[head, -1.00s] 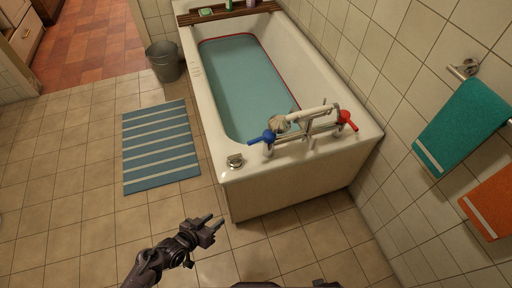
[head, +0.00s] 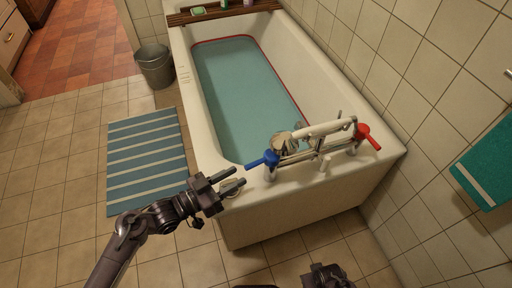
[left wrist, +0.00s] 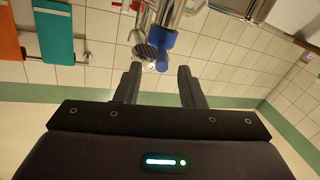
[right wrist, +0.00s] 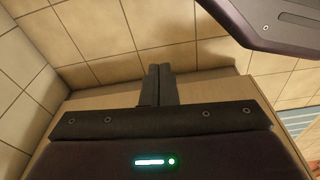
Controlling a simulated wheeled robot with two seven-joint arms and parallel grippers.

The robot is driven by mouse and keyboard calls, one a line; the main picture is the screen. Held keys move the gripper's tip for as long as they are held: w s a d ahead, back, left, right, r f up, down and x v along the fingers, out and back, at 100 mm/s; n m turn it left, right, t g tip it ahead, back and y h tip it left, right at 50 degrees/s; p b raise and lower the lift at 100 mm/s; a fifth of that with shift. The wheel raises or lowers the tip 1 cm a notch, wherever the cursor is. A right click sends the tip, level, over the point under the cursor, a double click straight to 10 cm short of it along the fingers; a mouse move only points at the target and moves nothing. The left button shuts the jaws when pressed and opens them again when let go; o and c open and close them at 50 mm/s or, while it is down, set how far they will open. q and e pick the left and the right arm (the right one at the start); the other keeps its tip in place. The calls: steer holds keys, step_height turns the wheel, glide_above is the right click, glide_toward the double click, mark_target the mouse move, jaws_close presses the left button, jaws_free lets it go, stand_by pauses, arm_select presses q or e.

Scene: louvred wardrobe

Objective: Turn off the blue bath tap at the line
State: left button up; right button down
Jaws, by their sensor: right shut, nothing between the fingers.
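The blue tap lever (head: 263,160) sits at the left end of the chrome bath mixer (head: 308,150) and points left and slightly toward the robot. The red tap lever (head: 367,136) is at the right end. My left gripper (head: 238,177) is open and empty, just left of the blue lever and apart from it. In the left wrist view the blue tap (left wrist: 162,40) shows just beyond the open fingers. The teal water (head: 245,90) lies close to the red line (head: 301,107) inside the bath. My right gripper (right wrist: 160,80) is shut and empty, low in front of the bath.
The white bath (head: 214,143) stands against the tiled wall. A blue striped mat (head: 147,160) and a grey bucket (head: 155,68) are to its left. A wooden rack (head: 205,15) spans its far end. A teal towel (head: 490,170) hangs at right. Floor left of the mat is clear.

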mark_target(265, 158)
arm_select(q)
steer(key=x, duration=0.8)
steer(key=shift+w+r, duration=0.15)
steer(key=shift+r, duration=0.1)
steer(key=shift+c, duration=0.3)
steer(key=shift+a, duration=0.1)
jaws_close()
